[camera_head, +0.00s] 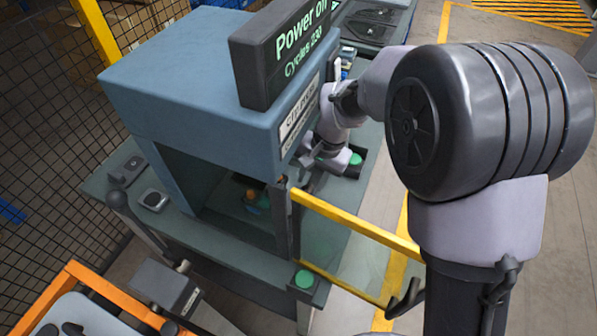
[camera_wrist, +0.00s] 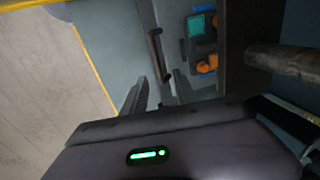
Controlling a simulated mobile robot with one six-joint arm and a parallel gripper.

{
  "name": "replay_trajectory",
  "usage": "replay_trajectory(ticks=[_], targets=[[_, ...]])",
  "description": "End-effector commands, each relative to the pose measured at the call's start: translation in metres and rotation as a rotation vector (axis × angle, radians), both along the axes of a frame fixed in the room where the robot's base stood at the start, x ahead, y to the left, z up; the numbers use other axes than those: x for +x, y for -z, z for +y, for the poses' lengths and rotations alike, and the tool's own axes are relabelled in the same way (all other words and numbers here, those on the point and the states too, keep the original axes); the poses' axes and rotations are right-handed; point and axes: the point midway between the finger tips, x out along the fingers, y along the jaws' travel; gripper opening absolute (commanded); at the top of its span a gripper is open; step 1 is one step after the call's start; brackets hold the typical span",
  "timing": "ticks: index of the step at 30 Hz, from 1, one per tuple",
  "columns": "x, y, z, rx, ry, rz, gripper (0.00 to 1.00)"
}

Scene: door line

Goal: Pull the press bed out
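The press (camera_head: 190,85) is a blue-grey box on a bench, open at its front. A flat bed (camera_head: 230,204) shows inside the opening, with small orange and teal parts (camera_head: 252,199) on it. The parts also show in the wrist view (camera_wrist: 204,48), beside a dark bar handle (camera_wrist: 155,50). My gripper (camera_head: 306,180) is low at the press's right side, partly hidden by my arm. In the wrist view its two fingers (camera_wrist: 160,97) are apart, and the handle's near end lies just beyond the gap. No grip on the handle shows.
A yellow-framed clear guard (camera_head: 355,232) stands out from the press's front right corner. The screen (camera_head: 285,50) reads "Power on". A mesh fence (camera_head: 45,130) is left; floor is open right.

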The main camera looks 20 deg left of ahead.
Motion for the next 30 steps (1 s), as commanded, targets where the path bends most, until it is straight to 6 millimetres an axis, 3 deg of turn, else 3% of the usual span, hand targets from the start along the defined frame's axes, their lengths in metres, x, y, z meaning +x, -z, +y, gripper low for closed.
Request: replay_trajectory(ticks=[3, 9, 17, 22, 30], targets=[[0.0, 0.031, 0.005, -0.002, -0.001, 0.002, 0.34], [0.0, 0.056, 0.01, -0.001, -0.001, 0.002, 0.34], [0.0, 0.057, 0.01, -0.001, -0.001, 0.001, 0.34], [0.0, 0.057, 0.01, -0.001, -0.001, 0.001, 0.01], [0.0, 0.057, 0.01, -0.001, -0.001, 0.0, 0.0]])
